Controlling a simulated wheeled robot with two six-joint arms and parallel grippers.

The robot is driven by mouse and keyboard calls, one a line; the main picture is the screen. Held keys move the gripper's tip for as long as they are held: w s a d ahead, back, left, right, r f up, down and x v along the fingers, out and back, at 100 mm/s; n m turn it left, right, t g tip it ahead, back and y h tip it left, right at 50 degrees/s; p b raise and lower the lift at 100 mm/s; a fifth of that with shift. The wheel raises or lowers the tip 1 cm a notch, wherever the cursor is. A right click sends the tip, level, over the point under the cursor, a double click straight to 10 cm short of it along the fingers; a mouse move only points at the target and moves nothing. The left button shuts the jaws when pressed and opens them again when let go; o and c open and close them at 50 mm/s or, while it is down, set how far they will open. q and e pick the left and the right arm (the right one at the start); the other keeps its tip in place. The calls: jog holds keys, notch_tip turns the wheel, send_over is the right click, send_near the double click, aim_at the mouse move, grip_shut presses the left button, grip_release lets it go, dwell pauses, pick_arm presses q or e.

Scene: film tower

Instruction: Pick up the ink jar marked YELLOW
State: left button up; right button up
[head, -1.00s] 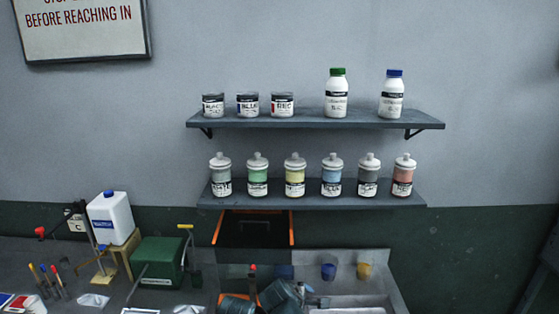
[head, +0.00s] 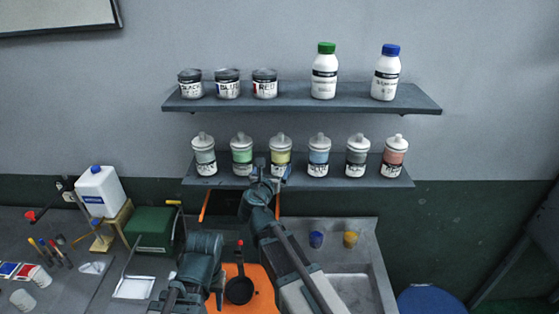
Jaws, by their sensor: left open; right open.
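The jar with the yellow band (head: 281,145) stands upright on the lower shelf, third from the left; its label is too small to read. My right gripper (head: 270,174) is open just in front of and below this jar, at the shelf's front edge, and covers its lower part. I cannot tell whether it touches the jar. My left gripper (head: 204,243) is lower and further left, above the bench, away from the shelf; its fingers are hard to make out.
Jars with green (head: 242,155) and blue (head: 319,156) bands flank the yellow one closely on the lower shelf (head: 400,183). The upper shelf (head: 300,100) overhangs with several containers. An orange-edged opening (head: 222,203) lies below. A sink (head: 345,285) is at the lower right.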

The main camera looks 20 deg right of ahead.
aim_at(282, 145)
jog(key=b+x, duration=0.2)
jog(key=x, duration=1)
jog(key=shift+d, duration=0.2)
jog(key=shift+c, duration=0.2)
jog(key=c, duration=1.5)
jog(key=shift+r+p, duration=0.95)
notch_tip(282, 145, up, 2)
jog(key=shift+p, duration=1)
jog(key=v, duration=0.5)
jog(key=d+f+v, duration=0.1)
jog(key=v, duration=0.4)
jog(key=s+f+p+v, duration=0.1)
jog(key=v, duration=0.5)
jog(key=shift+d, duration=0.2)
